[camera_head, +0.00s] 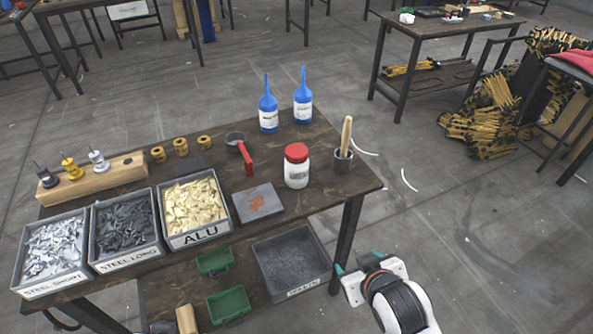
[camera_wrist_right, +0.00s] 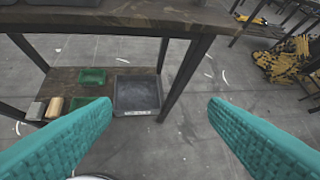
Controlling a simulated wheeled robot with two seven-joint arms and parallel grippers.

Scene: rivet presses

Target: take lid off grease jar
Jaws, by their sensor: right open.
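The grease jar (camera_head: 297,173) is a white jar with a label, upright near the right side of the table. Its red lid (camera_head: 296,153) sits on top of it. My right gripper (camera_head: 358,262) is in front of and below the table's right corner, apart from the jar. In the right wrist view its teal fingers (camera_wrist_right: 160,125) are spread wide with nothing between them. The jar does not show in that view. My left gripper is not in view.
Close to the jar are a cup with a wooden-handled brush (camera_head: 345,140), a grey plate (camera_head: 258,203), a red-handled pan (camera_head: 240,147) and blue bottles (camera_head: 268,110). Rivet bins (camera_head: 193,208) stand at the left. The table edge and leg (camera_head: 347,240) are near my right gripper.

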